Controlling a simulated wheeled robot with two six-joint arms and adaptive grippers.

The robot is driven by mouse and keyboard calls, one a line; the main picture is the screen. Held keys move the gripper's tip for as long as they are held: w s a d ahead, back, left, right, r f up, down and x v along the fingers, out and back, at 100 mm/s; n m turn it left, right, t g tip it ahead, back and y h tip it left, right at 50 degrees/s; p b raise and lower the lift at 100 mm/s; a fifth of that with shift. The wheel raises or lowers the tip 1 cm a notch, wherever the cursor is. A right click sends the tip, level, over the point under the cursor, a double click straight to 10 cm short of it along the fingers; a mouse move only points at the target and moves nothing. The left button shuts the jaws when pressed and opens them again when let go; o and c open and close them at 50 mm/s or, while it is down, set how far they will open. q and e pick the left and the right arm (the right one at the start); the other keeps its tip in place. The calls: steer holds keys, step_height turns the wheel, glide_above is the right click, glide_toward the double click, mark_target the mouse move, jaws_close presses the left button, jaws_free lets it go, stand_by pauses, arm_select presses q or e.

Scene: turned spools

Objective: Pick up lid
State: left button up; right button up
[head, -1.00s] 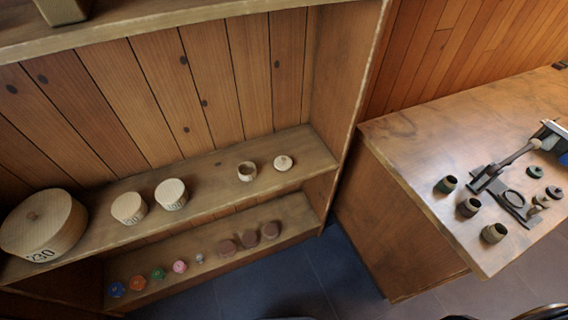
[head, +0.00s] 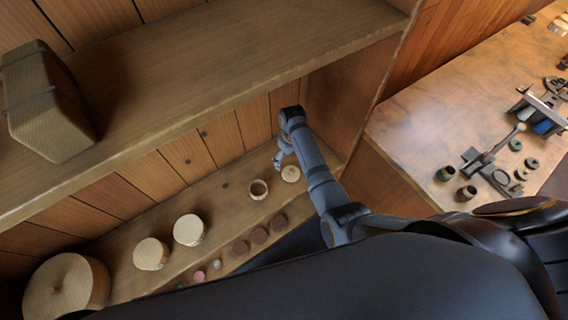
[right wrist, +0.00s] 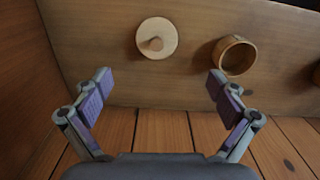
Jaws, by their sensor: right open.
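The lid (head: 290,173) is a small pale wooden disc with a knob. It lies on the middle shelf near the right end, beside a small open round wooden pot (head: 258,189). In the right wrist view the lid (right wrist: 147,30) is up ahead, with the pot (right wrist: 235,57) to its right. My right gripper (head: 279,160) is at the lid's left in the head view, close to it. In the right wrist view its fingers (right wrist: 160,79) are wide apart and empty, with the lid beyond the tips, not touched. My left gripper is not in view.
Pale round boxes (head: 189,230) stand farther left on the shelf (head: 222,203). An upper shelf (head: 220,70) with a woven box (head: 50,100) overhangs it. Reddish pots (head: 259,235) sit on the lower shelf. A workbench (head: 430,120) with small pots and tools is at right.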

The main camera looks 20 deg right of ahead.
mark_target(291, 170)
steer(key=shift+s+f, duration=0.15)
steer(key=shift+f, duration=0.2)
steer(key=f, duration=0.3)
steer(key=shift+s+d+f, duration=0.15)
steer(key=shift+d+f, duration=0.15)
steer(key=shift+f, duration=0.45)
steer(key=shift+w+a+f, duration=0.15)
steer(key=shift+w+f, duration=0.05)
steer(key=shift+f, duration=0.1)
steer(key=f+b, duration=0.5)
steer(key=b, duration=0.2)
steer(key=shift+w+f, duration=0.1)
steer(key=shift+w, duration=0.1)
steer(key=shift+r, duration=0.2)
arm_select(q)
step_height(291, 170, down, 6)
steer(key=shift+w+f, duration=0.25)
arm_select(e)
steer(key=shift+s, duration=0.1)
steer(key=c, duration=1)
arm_select(q)
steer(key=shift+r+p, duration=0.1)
steer(key=shift+p, duration=0.2)
arm_select(e)
steer(key=shift+r, duration=0.1)
